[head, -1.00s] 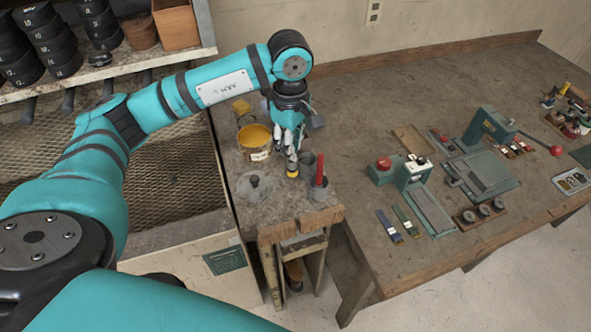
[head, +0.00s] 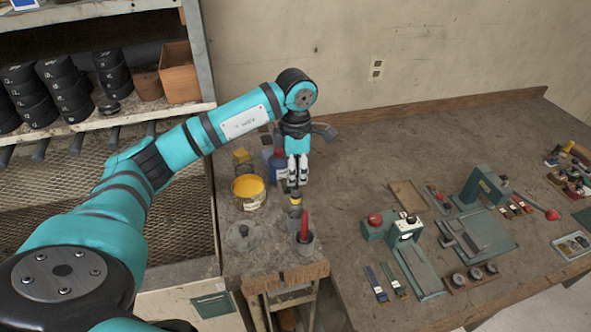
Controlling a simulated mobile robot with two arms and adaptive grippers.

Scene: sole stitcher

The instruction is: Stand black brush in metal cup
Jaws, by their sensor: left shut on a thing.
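My left gripper (head: 297,181) points down above the narrow bench and is shut on the brush (head: 295,196). Most of the brush is hidden by the fingers; a dark part with a yellow band shows below them. A small grey metal cup (head: 295,217) stands directly under the brush. From this view I cannot tell whether the brush's lower end is above the rim or inside it. A second grey cup (head: 304,247), with a red-handled tool (head: 304,224) upright in it, stands just in front. My right gripper is out of view.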

